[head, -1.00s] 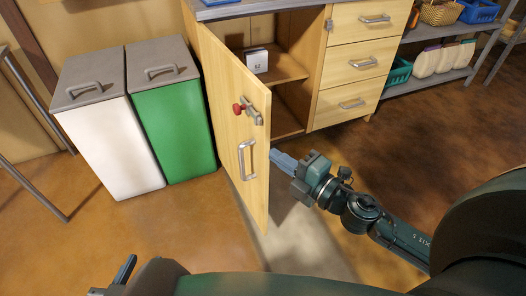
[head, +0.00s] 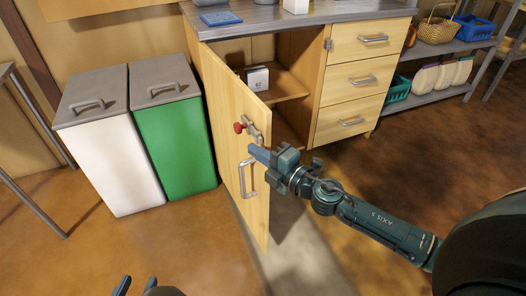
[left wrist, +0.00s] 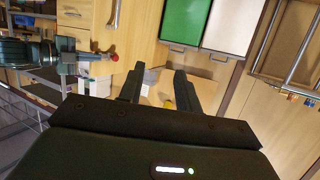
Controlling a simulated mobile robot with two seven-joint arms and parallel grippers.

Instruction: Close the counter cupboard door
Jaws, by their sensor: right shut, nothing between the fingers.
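The pale wooden cupboard door (head: 226,127) stands wide open on the counter cupboard (head: 311,80), with shelves showing inside. It has a metal pull handle (head: 247,178) and a latch with a red knob (head: 239,127). My right gripper (head: 255,151) is shut and empty at the door's free edge, its tip overlapping the door between latch and handle; I cannot tell if it touches. My left gripper (head: 136,287) is at the bottom left, open and empty, away from the door. Its spread fingers show in the left wrist view (left wrist: 157,86), where the door (left wrist: 146,35) also appears.
A white bin (head: 110,160) and a green bin (head: 176,145) stand left of the door. Drawers (head: 350,85) are right of the opening. A small white box (head: 257,78) is on the cupboard shelf. The floor before the door is clear.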

